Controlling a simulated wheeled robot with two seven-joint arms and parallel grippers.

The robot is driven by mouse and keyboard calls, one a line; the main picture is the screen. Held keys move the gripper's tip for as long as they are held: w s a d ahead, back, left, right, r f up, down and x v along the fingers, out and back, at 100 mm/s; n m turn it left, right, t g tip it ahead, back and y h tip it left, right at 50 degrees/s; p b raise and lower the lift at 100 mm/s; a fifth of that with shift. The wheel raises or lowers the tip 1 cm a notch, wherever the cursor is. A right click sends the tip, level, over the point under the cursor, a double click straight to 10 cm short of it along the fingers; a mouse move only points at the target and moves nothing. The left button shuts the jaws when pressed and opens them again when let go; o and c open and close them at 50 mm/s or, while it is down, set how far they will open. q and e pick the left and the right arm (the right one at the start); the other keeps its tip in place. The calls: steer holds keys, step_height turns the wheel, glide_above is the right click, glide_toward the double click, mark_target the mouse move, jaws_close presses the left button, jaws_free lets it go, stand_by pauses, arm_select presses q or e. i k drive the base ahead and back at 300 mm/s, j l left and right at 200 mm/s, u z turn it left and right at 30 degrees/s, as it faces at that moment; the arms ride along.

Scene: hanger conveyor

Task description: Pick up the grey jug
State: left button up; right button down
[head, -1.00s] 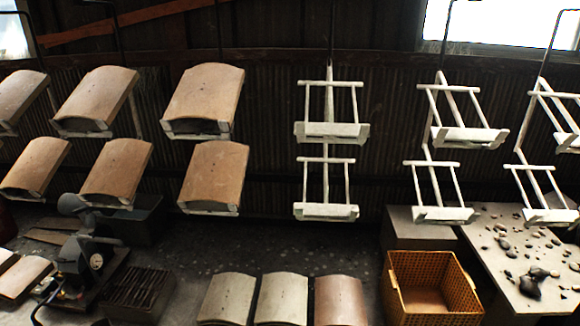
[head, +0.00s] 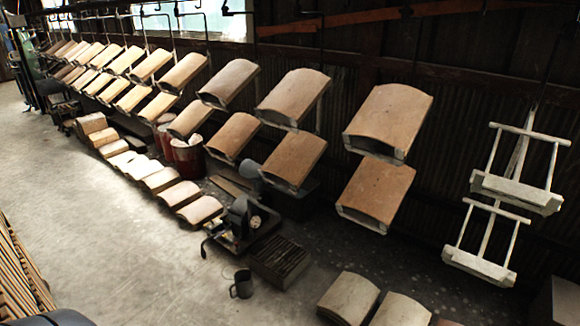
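A small dark grey jug (head: 242,285) with a handle on its left side stands upright on the concrete floor in the lower middle of the head view. It is to the left of a dark slatted block (head: 280,261) and in front of a dark machine (head: 240,222). Nothing touches the jug from above, and its open top faces up. Neither of my grippers is in view.
Tiles (head: 388,120) hang on racks along the wall, with empty white hangers (head: 490,235) at the right. Tile stacks (head: 348,298) stand at the bottom right. Red drums (head: 188,160) stand farther back. Open floor (head: 120,235) lies left of the jug.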

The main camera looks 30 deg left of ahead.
mark_target(244, 284)
steer(key=u, duration=1.4)
